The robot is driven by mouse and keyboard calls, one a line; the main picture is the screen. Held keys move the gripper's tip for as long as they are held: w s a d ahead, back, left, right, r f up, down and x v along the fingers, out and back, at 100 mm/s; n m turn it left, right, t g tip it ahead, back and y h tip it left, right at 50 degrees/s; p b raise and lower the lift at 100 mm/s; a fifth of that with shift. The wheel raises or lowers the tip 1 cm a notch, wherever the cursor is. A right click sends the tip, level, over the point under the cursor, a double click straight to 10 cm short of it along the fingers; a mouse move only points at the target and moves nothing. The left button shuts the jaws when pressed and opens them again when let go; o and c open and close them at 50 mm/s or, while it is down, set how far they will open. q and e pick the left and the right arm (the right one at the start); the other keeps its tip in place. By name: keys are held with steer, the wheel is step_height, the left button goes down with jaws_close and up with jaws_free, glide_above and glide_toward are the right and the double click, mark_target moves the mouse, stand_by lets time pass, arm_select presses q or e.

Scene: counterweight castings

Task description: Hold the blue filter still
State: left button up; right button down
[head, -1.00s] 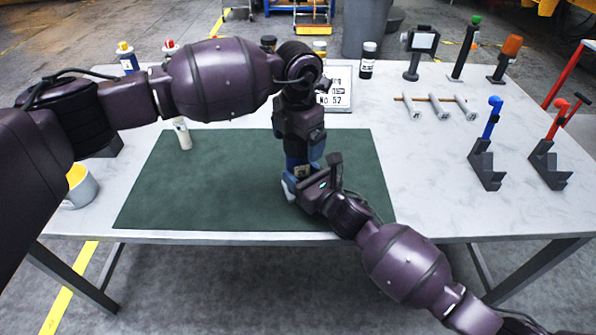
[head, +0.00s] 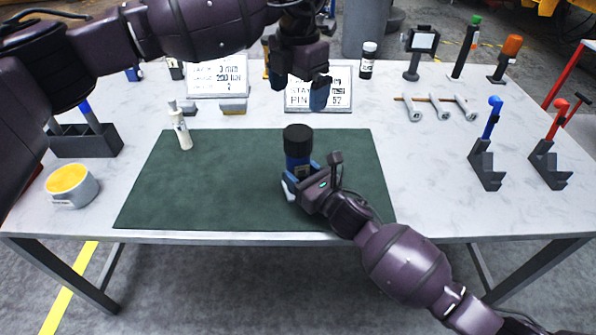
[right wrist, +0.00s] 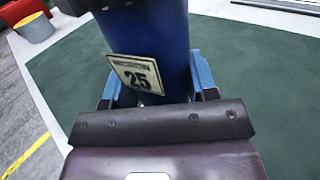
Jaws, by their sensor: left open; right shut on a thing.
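The blue filter (head: 298,152) stands upright on the green mat (head: 215,185), with a black cap on top. In the right wrist view the filter (right wrist: 155,50) fills the middle and bears a label reading 25. My right gripper (head: 300,182) is shut around the lower part of the filter; its blue fingers show on both sides of it in the right wrist view (right wrist: 155,85). My left gripper (head: 300,95) is open and empty. It hangs above and behind the filter, apart from it, in front of a sign.
A white bottle (head: 180,128) stands at the mat's back left edge. A cup with yellow contents (head: 72,186) is at the front left. Holders with a blue handle (head: 490,125) and a red handle (head: 556,125) stand at right.

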steer(key=shift+c, duration=1.6)
jaws_free()
arm_select(q)
steer(key=shift+r, duration=0.45)
arm_select(e)
steer(key=v, duration=1)
steer(key=shift+s+d, duration=0.25)
steer(key=shift+s, duration=0.05)
arm_select(q)
steer(key=shift+s, duration=0.15)
arm_select(e)
steer(key=shift+s, duration=0.1)
